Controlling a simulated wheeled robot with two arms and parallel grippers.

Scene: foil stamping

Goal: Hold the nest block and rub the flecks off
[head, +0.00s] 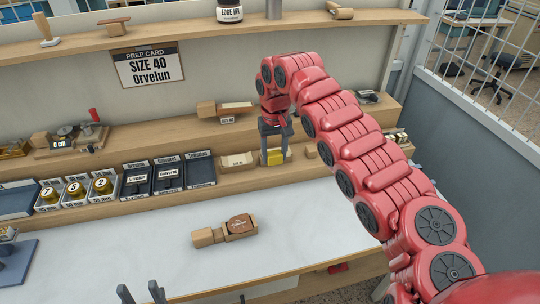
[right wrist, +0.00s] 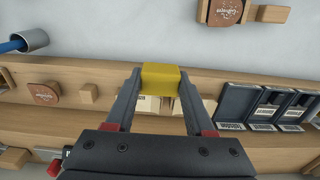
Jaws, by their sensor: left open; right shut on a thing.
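The wooden nest block (head: 206,238) lies on the white table, with a brown leather piece (head: 239,224) with pale lettering on it. In the right wrist view the leather piece (right wrist: 228,10) and the block's wooden end (right wrist: 272,13) show at the top edge. Flecks are too small to tell. My right gripper (head: 274,155) is shut on a yellow block (head: 276,157) by the shelf step at the back; the right wrist view shows the yellow block (right wrist: 160,77) between both fingertips. My left gripper (head: 141,291) is open and empty at the bottom edge, apart from the nest block.
Black trays (head: 168,178) and gold number discs (head: 75,190) line the low step. A wooden block with a brown piece (head: 207,110) lies on the shelf behind. A card reads "SIZE 40 Orvelun" (head: 149,66). A blue mat (head: 15,262) is at far left. The table around the nest block is clear.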

